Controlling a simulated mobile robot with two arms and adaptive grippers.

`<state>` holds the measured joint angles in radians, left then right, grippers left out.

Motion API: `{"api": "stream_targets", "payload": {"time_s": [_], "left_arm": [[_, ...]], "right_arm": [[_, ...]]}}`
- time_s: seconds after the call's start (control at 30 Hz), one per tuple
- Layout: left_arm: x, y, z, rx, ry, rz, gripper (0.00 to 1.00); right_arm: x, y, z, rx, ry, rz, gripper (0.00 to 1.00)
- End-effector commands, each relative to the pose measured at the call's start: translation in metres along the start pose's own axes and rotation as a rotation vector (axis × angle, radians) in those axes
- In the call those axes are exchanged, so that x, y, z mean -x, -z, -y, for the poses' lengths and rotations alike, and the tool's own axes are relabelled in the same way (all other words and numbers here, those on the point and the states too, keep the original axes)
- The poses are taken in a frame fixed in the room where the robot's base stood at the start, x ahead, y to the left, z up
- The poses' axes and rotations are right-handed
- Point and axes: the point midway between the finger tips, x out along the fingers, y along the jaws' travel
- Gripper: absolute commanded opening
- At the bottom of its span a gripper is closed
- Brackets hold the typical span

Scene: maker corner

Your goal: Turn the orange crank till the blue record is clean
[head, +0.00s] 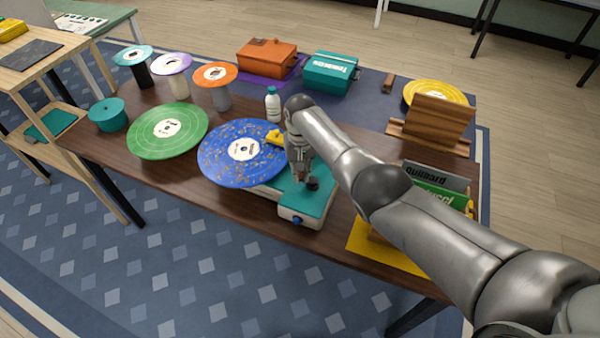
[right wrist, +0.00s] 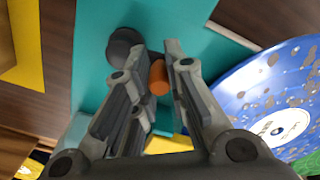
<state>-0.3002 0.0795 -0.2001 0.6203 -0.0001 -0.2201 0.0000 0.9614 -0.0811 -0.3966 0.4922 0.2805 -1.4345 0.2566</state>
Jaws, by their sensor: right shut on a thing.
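The blue record (head: 225,148) lies on the teal machine (head: 310,198), with many brownish specks on its surface and a white label. It also shows at the right of the right wrist view (right wrist: 265,95), with specks. The orange crank (right wrist: 159,78) shows as a short upright orange knob between the fingers of my right gripper (right wrist: 158,85). That gripper (head: 300,178) is shut on the crank knob, over the machine's teal top. In the head view it hides the crank. My left gripper is not in view.
A green record (head: 150,135) lies left of the blue one. A white bottle (head: 272,105) stands behind it. Orange (head: 268,58) and teal (head: 330,72) boxes stand at the back. A record rack (head: 435,175) and yellow mat (head: 365,240) are at the right, under or beside my arm.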

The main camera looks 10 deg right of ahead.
Motion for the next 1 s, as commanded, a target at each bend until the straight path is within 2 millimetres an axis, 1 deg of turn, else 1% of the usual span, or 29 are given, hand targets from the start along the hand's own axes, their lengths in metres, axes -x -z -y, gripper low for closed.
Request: {"api": "stream_targets", "payload": {"time_s": [0.03, 0.23, 0.63, 0.67, 0.8, 0.83, 1.0], "left_arm": [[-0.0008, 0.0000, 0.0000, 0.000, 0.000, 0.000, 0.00], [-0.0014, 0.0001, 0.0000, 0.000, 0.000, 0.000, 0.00], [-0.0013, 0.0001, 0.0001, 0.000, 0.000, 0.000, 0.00], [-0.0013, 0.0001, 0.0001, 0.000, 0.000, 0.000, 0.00], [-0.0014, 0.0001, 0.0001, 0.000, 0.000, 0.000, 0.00], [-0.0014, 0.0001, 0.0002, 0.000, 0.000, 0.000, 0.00], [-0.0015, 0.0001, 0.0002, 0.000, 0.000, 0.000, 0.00]], "right_arm": [[0.0022, 0.0031, 0.0000, -0.013, 0.001, -0.008, 0.00], [0.0026, 0.0042, -0.0008, -0.045, 0.001, -0.008, 0.00], [0.0031, 0.0046, -0.0011, -0.048, 0.000, -0.008, 0.00], [0.0032, 0.0046, -0.0012, -0.048, 0.000, -0.008, 0.18], [0.0025, 0.0039, -0.0012, -0.048, 0.000, -0.006, 0.36], [0.0023, 0.0037, -0.0012, -0.048, 0.000, -0.006, 0.38], [0.0012, 0.0028, -0.0012, -0.048, 0.000, -0.003, 0.38]]}}
